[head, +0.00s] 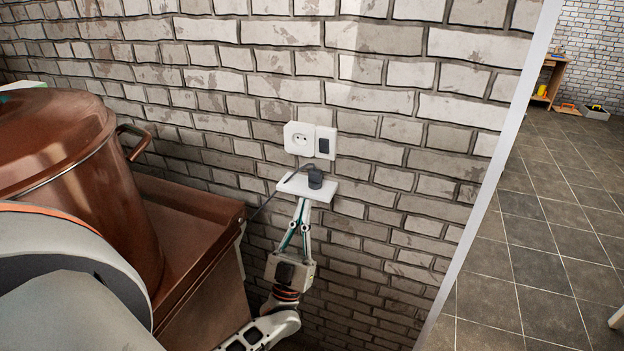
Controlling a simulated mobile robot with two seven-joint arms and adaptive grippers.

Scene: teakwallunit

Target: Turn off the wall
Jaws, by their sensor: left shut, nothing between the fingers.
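A white wall plate with a dark rocker switch (325,144) is on the brick wall, right beside a white round-hole socket (299,139) with nothing plugged in. Just below is a small white shelf (291,184) with a black plug (315,178) standing on it and a dark cable running off to the left. My left gripper (303,207) points up from below, its fingertips at the shelf's front edge, below the switch. It is shut and empty. I cannot tell whether the fingertips touch the shelf. My right gripper is out of view.
A large copper pot (75,150) stands on a brown cabinet (205,265) at the left, close to my left arm. A white vertical wall edge (497,165) is at the right. Beyond it lies open tiled floor (540,230) with a wooden table (551,80) far back.

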